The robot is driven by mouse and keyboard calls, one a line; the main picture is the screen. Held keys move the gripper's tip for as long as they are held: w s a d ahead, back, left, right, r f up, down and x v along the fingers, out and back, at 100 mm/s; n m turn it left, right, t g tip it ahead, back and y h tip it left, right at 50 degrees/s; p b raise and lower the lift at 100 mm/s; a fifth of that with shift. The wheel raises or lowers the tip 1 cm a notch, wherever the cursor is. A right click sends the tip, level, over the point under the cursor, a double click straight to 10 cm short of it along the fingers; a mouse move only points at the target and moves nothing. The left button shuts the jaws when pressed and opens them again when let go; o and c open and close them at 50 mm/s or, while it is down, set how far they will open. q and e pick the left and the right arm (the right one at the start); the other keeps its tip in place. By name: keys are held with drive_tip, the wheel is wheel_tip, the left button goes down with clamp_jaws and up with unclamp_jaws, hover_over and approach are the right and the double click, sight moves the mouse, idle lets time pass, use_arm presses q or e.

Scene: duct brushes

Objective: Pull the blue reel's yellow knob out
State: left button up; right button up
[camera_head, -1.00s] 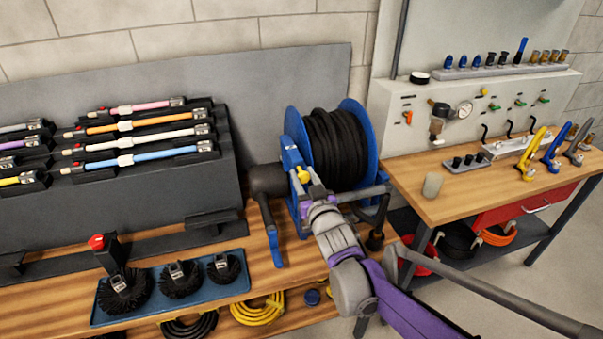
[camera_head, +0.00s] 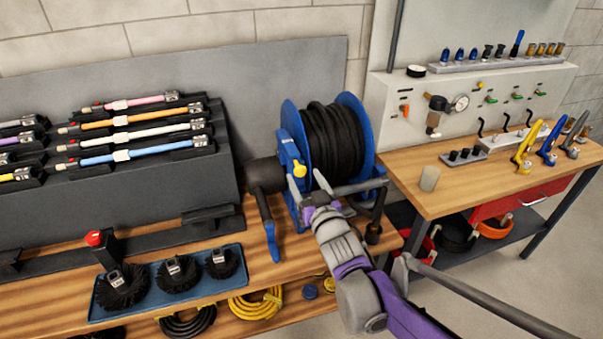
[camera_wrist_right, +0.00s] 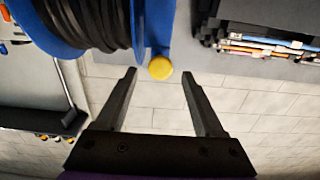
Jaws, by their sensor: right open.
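The blue reel (camera_head: 289,118) stands on the wooden bench, wound with black hose (camera_head: 333,140). Its yellow knob (camera_head: 299,170) sits on the blue bracket at the reel's near side. My right gripper (camera_head: 308,203) is just below and in front of the knob in the head view. In the right wrist view the gripper (camera_wrist_right: 160,76) is open, and the round yellow knob (camera_wrist_right: 160,68) shows between and slightly beyond its fingertips. The fingers look clear of the knob, with a gap on each side. My left gripper is not in view.
A blue crank handle (camera_head: 271,235) hangs left of the knob. A blue tray (camera_head: 233,281) with black brushes lies at the front left. A rack of coloured rods (camera_head: 150,190) stands behind it. A second bench (camera_head: 440,195) with fittings is to the right.

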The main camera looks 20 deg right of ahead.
drive_tip(key=s, duration=0.7)
drive_tip(key=shift+s+d, duration=0.1)
drive_tip(key=shift+d, duration=0.05)
drive_tip(key=s+f+g, duration=1.2)
drive_tip(key=s+f, duration=0.6)
drive_tip(key=s, duration=0.4)
drive_tip(key=shift+g+h, duration=0.3)
